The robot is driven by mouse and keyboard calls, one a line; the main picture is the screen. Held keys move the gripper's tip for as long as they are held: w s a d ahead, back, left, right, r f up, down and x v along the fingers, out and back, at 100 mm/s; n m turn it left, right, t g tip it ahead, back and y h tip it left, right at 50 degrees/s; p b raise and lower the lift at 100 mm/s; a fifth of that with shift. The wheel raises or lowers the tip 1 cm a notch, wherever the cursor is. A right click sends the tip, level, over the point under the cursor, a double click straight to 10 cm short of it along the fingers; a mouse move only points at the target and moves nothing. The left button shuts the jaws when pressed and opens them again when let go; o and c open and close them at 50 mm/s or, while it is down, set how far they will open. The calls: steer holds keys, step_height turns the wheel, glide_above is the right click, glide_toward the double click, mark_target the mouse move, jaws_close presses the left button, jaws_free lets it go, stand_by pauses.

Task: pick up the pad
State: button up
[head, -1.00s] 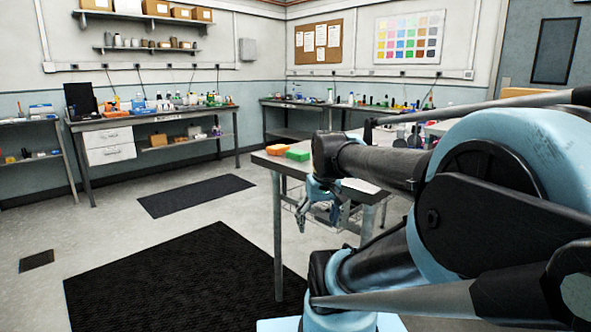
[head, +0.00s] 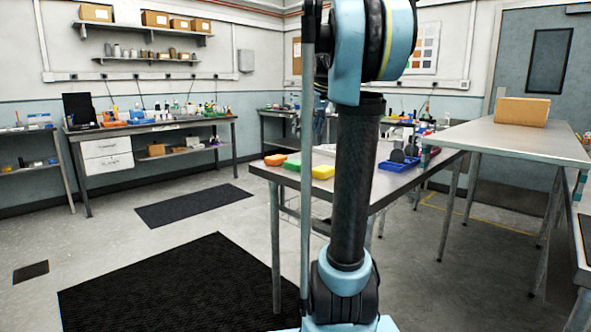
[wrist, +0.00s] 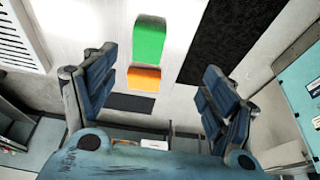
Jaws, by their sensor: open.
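Three small coloured blocks that look like pads lie in a row on the near table's left part in the head view: orange (head: 275,160), green (head: 292,165) and yellow (head: 323,172). I cannot tell which one is the task's pad. In the wrist view the green block (wrist: 149,40) and the orange block (wrist: 144,78) show beyond my gripper (wrist: 158,68). Its two blue fingers are spread wide with nothing between them. It is apart from the blocks. The yellow block is not visible in the wrist view.
The near table (head: 385,183) also bears a blue tray (head: 400,162) with dark round items. A higher table (head: 480,135) with a tan box (head: 522,111) stands at right. Dark mats (head: 180,285) lie on open floor at left.

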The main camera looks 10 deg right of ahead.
steer(key=w+r, duration=0.1)
steer(key=w, duration=0.2)
glide_above(296, 162)
steer(key=s+d, duration=0.1)
steer(key=s, duration=0.1)
steer(key=shift+n, duration=0.3)
steer(key=f, duration=1)
steer(key=shift+w+d, duration=0.2)
steer(key=shift+x, duration=2.95)
steer(key=shift+s, duration=0.1)
steer(key=shift+c, duration=0.6)
steer(key=c, duration=0.9)
steer(key=shift+c, duration=0.2)
